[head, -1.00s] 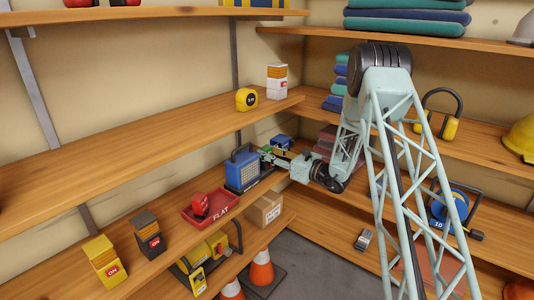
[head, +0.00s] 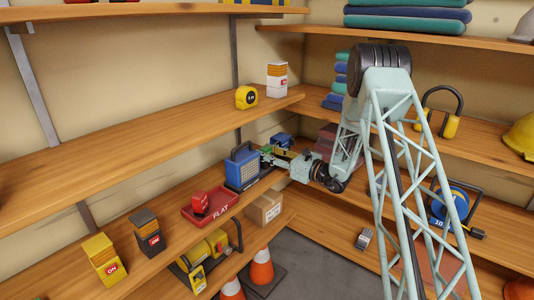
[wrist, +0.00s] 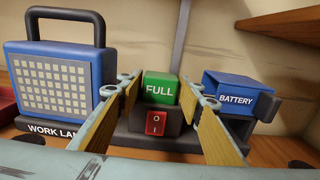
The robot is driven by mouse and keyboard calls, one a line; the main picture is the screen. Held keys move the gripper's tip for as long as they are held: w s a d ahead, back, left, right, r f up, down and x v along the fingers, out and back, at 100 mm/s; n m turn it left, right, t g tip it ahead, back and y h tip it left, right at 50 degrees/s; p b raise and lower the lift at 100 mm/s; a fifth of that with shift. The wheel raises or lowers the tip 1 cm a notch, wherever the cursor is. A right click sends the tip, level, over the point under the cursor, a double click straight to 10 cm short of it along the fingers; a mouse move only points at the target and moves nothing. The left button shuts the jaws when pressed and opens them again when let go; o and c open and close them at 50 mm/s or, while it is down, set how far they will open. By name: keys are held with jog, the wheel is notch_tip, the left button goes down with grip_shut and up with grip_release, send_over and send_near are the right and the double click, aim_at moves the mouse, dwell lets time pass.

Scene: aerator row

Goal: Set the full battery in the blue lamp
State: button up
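The blue work lamp (head: 243,167) stands on the middle left shelf; in the wrist view it fills the left side (wrist: 60,85). Just right of it, the green battery marked FULL (wrist: 161,89) sits upright in a dark base (wrist: 130,138) with a red rocker switch (wrist: 156,122). The battery's lower part is hidden in the base, so I cannot tell how deep it sits. My gripper (wrist: 161,98) is open, its fingers on either side of the battery with a narrow gap at each side. In the head view my gripper (head: 280,158) reaches in from the right.
A blue box marked BATTERY (wrist: 232,98) stands close on the right. A red tray marked FLAT (head: 223,212) holds a red block (head: 200,203). A cardboard box (head: 265,208) is below the lamp. Yellow (head: 104,258) and dark (head: 147,232) boxes stand at left.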

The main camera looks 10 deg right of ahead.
jog(key=shift+o, duration=1.4)
jog(key=shift+s, duration=0.1)
jog(key=v, duration=1.2)
jog(key=shift+r, duration=0.1)
